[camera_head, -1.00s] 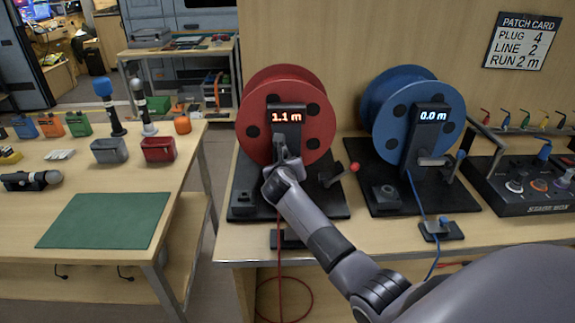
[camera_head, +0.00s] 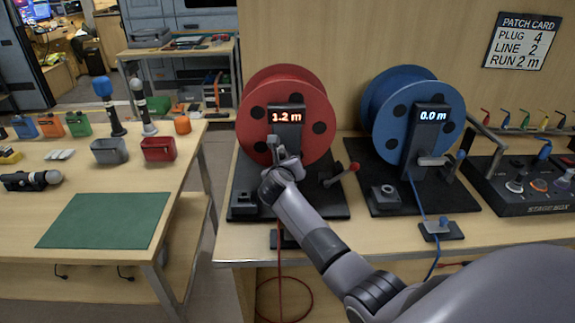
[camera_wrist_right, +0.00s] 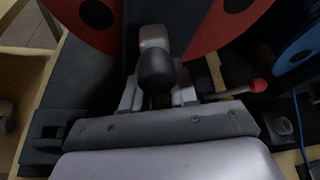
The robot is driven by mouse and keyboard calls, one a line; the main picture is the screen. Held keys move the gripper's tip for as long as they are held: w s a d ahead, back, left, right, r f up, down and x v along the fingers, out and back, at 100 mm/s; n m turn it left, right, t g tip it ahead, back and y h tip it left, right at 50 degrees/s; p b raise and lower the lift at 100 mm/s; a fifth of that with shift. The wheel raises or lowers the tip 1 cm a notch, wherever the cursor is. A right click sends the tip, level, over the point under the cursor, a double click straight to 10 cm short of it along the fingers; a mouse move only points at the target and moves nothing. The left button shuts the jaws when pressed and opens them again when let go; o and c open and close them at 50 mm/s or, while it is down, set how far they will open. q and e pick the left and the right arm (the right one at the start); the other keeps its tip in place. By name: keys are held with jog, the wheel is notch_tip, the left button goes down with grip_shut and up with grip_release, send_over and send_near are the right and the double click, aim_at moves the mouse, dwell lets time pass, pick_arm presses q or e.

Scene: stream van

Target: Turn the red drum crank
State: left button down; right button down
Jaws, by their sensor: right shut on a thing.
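The red drum (camera_head: 318,95) stands upright on a black base, with its display (camera_head: 286,117) reading 1.2 m. In the right wrist view its grey crank arm with a black knob (camera_wrist_right: 156,70) sits between the fingers of my right gripper (camera_wrist_right: 157,95). My right gripper (camera_head: 283,165) is shut on the crank in front of the display post and hides part of it in the head view. A red-knobbed lever (camera_head: 354,167) is beside it on the right, apart from the gripper. My left gripper is not in view.
The blue drum (camera_head: 385,100) stands close on the right, its display reading 0.0 m, with a blue-knobbed lever (camera_head: 460,156). A stage box (camera_head: 545,208) is at far right. A red cable (camera_head: 281,265) hangs below. The left table (camera_head: 175,195) is separate.

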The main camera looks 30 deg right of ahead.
jog(key=shift+f+n+g+h, duration=0.1)
jog(key=shift+n+g+h, duration=0.2)
jog(key=shift+n+h, duration=0.9)
dwell(2.5)
jog(key=shift+n+h+b, duration=0.6)
jog(key=shift+n+b, duration=0.2)
jog(key=shift+n, duration=1.1)
dwell(2.3)
